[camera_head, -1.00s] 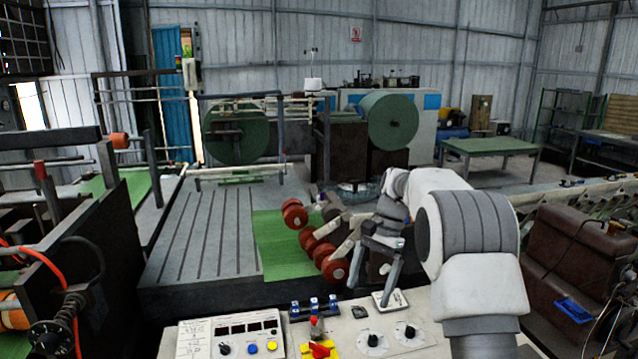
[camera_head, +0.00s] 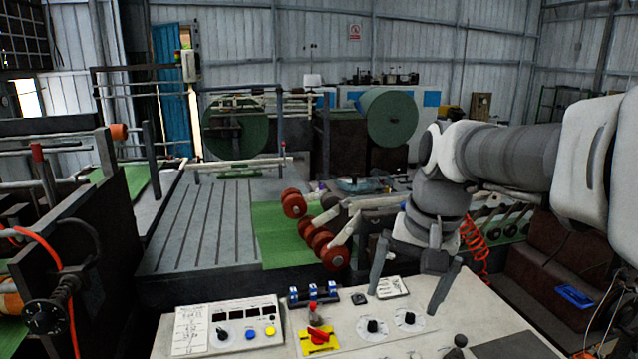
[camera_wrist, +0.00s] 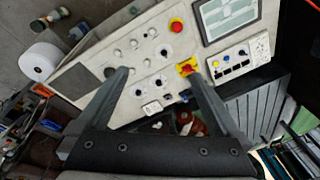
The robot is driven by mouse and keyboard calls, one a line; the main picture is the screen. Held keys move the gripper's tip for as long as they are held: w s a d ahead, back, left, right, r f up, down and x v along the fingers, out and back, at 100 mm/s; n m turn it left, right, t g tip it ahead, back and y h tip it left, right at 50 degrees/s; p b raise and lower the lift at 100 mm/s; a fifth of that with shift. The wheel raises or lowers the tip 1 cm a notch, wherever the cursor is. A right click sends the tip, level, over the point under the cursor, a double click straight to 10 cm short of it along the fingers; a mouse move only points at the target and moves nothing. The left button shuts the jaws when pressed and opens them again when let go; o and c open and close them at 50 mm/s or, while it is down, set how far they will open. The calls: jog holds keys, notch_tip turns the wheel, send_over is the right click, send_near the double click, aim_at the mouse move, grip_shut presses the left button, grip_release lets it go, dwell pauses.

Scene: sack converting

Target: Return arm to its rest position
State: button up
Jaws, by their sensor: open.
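My gripper (camera_head: 405,292) hangs over the right part of the cream control panel (camera_head: 377,345) with its two fingers spread apart and nothing between them. The arm reaches in from the right edge of the head view and bends down at the wrist. In the wrist view my gripper (camera_wrist: 163,88) is also open and empty, with the panel beyond its fingertips. The panel carries a red switch on a yellow plate (camera_head: 318,340), two round dials (camera_head: 372,326), and a meter box with blue and yellow buttons (camera_head: 237,332).
Red rollers (camera_head: 320,240) stand just behind the panel. A brown machine housing (camera_head: 545,262) with a blue tray (camera_head: 574,296) is at the right. A dark machine frame (camera_head: 75,235) stands at the left. Large green rolls (camera_head: 388,117) are farther back. The grey slatted platform (camera_head: 205,225) is bare.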

jog(key=s+d+f+n+t+h+b, duration=0.1)
jog(key=s+f, duration=0.5)
jog(key=s, duration=0.7)
jog(key=shift+s+d+f+n+t+b, duration=0.2)
jog(key=shift+s+f+n+t+b, duration=0.15)
jog(key=shift+n+t+b, duration=0.8)
